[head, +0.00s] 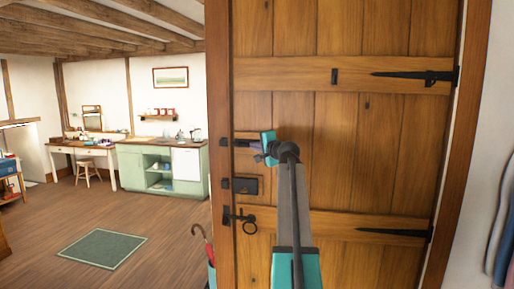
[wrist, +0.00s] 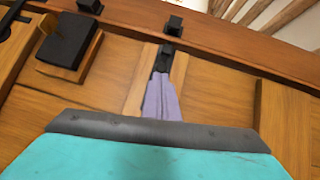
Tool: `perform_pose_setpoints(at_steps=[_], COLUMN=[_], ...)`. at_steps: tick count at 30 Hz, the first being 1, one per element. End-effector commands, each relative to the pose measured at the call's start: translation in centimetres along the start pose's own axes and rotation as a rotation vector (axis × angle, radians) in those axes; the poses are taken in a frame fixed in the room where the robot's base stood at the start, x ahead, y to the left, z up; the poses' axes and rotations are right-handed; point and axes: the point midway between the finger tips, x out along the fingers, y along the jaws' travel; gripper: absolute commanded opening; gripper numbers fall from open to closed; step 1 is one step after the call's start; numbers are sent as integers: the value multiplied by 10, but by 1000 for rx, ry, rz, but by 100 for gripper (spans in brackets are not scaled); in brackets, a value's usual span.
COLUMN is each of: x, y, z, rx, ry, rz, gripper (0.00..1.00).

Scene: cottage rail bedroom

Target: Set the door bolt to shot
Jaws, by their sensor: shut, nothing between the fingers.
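The wooden plank door (head: 345,140) stands upright in its frame. The black door bolt (head: 241,142) lies horizontally on a small wooden block near the door's left edge. In the wrist view, the bolt (wrist: 162,58) points up toward a black keeper (wrist: 172,26) on the frame. I cannot tell whether its tip is inside the keeper. My gripper (head: 256,147) is at the bolt's right end, its fingers shut and empty. In the wrist view, the lavender fingers (wrist: 163,82) are right at the bolt and hide part of it. I cannot tell whether they touch.
Below the bolt are a black lock box (head: 245,186) and a ring handle (head: 247,222). Black strap hinges (head: 415,75) are on the right. An umbrella (head: 203,240) stands left of the frame. The floor (head: 165,220) beyond is mostly clear, with a green rug (head: 104,248).

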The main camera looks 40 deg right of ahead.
Motion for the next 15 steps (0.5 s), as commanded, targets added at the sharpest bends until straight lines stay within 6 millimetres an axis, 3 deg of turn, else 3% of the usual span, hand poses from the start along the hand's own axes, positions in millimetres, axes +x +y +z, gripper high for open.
perform_pose_setpoints(at_steps=[9,15], x=[27,29], y=[-6,-8], z=[31,34], rx=[0,0], ry=[-1,-1], rz=[-1,-1], gripper=[0,0])
